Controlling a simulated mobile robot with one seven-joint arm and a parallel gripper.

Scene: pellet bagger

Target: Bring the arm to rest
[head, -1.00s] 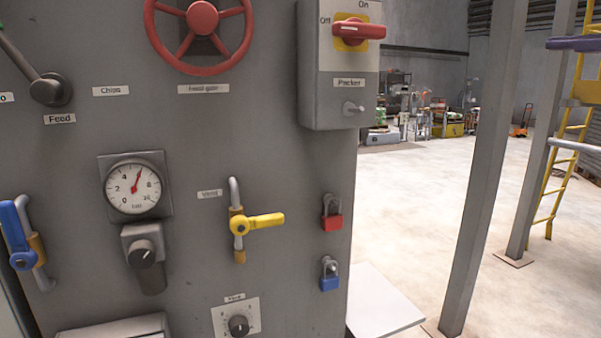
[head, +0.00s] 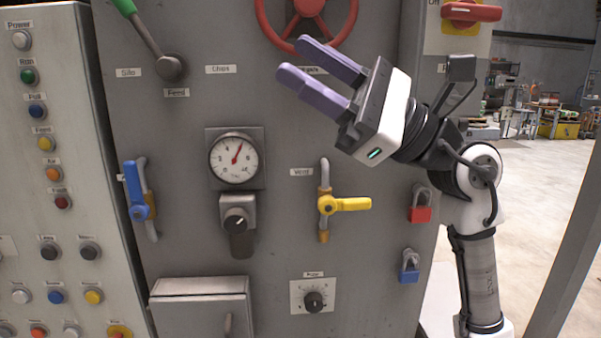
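My gripper (head: 305,67) is raised in front of the grey machine panel (head: 290,215), at the upper middle of the head view. Its two purple fingers are parallel with a gap between them, and nothing is held there. They point to the upper left, just below the red handwheel (head: 262,22), and cover part of its label. I cannot tell whether they touch the panel. My arm is bent, with its white and black links on the right side of the view.
Near the arm are the yellow-handled valve (head: 345,204), a red padlock (head: 421,214), a blue padlock (head: 409,272) and the red rotary switch (head: 472,12). A gauge (head: 233,160), a blue-handled valve (head: 135,190) and a button panel (head: 70,130) stand further left. Open floor (head: 535,190) lies right.

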